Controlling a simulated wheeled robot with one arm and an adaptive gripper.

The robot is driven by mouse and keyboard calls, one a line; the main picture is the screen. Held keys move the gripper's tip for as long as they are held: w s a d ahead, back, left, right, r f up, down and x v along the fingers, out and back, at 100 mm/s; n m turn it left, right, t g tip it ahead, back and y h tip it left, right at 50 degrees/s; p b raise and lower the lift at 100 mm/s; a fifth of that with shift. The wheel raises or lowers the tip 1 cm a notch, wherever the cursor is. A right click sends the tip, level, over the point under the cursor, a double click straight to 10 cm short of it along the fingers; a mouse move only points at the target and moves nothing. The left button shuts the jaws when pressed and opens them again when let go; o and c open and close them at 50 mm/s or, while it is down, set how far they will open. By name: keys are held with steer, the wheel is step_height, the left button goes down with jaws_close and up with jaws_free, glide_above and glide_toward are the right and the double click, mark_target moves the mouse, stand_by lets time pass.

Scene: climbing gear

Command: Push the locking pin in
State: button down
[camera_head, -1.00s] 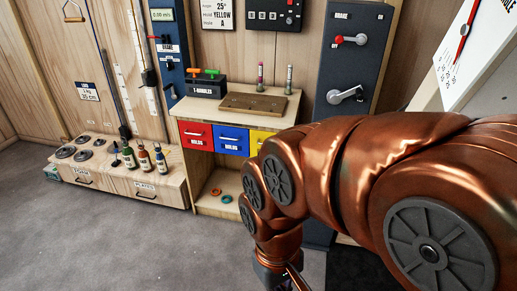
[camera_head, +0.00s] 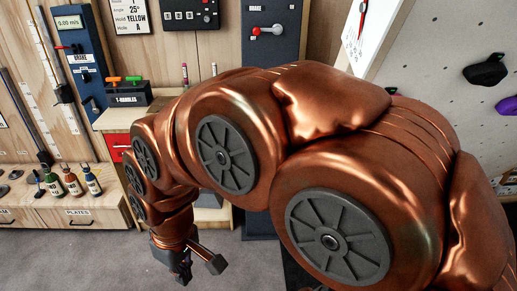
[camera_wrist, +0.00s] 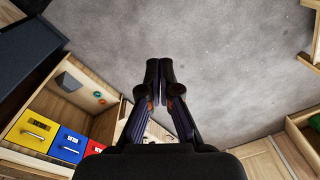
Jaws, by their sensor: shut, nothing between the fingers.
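I cannot pick out the locking pin for certain in any view. A dark panel (camera_head: 289,33) with a red-knobbed lever (camera_head: 257,31) stands on the back wall; my arm hides its lower part. A blue panel (camera_head: 84,54) at the left has a display and a small red-tipped part (camera_head: 62,47). My gripper (camera_head: 186,277) hangs low over the floor in front of the cabinet, seen only partly in the head view. In the wrist view my gripper (camera_wrist: 159,66) has its fingertips together, empty, above bare grey floor.
The cabinet shows a yellow drawer (camera_wrist: 36,130), a blue drawer (camera_wrist: 69,145) and an open shelf with small rings (camera_wrist: 98,96). T-handles (camera_head: 126,94) stand on top. Bottles (camera_head: 72,182) stand on the low bench at left. A climbing wall (camera_head: 450,40) rises at right. The floor (camera_head: 90,255) is clear.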

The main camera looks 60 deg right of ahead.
steer(key=w+d+f+n+t+b, duration=0.2)
steer(key=w+f+t+b, duration=0.1)
steer(key=w, duration=0.9)
steer(key=w+d+f+n+t+b, duration=0.1)
steer(key=w+f+t+b, duration=0.2)
steer(key=w, duration=0.9)
steer(key=w+d+f+n+t+h+b, duration=0.1)
steer(key=w+d+f+t+h+b, duration=0.15)
steer(key=w+d, duration=0.55)
steer(key=w+d+f+t+h+b, duration=0.1)
steer(key=w+d+f+t+b, duration=0.2)
steer(key=w+d, duration=0.45)
steer(key=w+d+f+h+b, duration=0.1)
steer(key=d+f+h+b, duration=0.25)
steer(key=d, duration=0.75)
steer(key=w+d+f+h+b, duration=0.1)
steer(key=d+f+h+b, duration=0.3)
steer(key=d, duration=0.6)
steer(key=s+d+f+g+h+b, duration=0.2)
steer(key=s+d+g+h, duration=0.2)
steer(key=s+d, duration=0.3)
steer(key=s+d+f+g+h+b, duration=0.2)
steer(key=s+d+f+g+h, duration=0.1)
steer(key=s+d+h, duration=0.4)
steer(key=shift+d+g, duration=0.55)
steer(key=shift+d, duration=0.65)
